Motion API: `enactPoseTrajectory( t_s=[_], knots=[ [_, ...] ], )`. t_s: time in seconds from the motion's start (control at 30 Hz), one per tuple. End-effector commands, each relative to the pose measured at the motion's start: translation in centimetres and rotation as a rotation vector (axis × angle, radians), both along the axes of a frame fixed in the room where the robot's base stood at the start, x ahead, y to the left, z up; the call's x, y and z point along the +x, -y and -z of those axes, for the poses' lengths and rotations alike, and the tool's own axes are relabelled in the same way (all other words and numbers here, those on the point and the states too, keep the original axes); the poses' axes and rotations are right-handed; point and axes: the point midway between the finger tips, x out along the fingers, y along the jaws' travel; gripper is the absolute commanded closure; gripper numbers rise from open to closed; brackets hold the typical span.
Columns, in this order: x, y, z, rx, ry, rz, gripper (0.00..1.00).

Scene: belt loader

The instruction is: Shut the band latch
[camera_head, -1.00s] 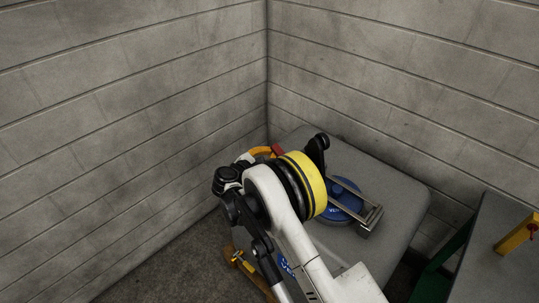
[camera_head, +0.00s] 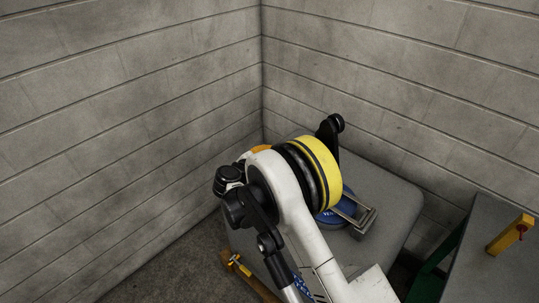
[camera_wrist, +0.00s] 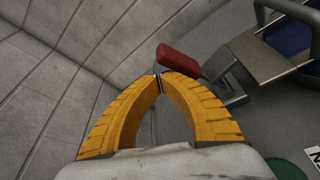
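In the wrist view a red grip (camera_wrist: 178,60) lies just beyond my fingertips, beside a grey metal bracket (camera_wrist: 245,65); I take these as parts of the band latch. My gripper (camera_wrist: 158,80) has its two yellow fingers together at the tips, with nothing visible between them. The red grip is just past the tips, slightly right; I cannot tell whether they touch. In the head view my arm hides the red grip, and only a bit of my yellow finger (camera_head: 261,149) shows. A metal frame (camera_head: 360,214) sits by a blue round part (camera_head: 334,220).
The grey rounded platform (camera_head: 385,190) stands in a corner between block walls (camera_head: 130,130). A grey table (camera_head: 480,270) with a yellow post (camera_head: 512,234) and green leg (camera_head: 437,268) is at the right. A brown bar (camera_head: 250,275) lies low left.

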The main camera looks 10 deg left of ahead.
Motion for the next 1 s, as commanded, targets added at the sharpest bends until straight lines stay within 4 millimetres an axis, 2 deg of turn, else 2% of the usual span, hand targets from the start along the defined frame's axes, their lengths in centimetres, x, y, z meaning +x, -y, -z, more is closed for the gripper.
enactPoseTrajectory(
  t_s=[0.4,1.0],
  knots=[
    [-1.5,2.6,-1.6,0.0,0.0,0.0,1.0],
    [-2.2,4.1,-2.0,-0.003,-0.001,0.009,1.0]
  ],
)
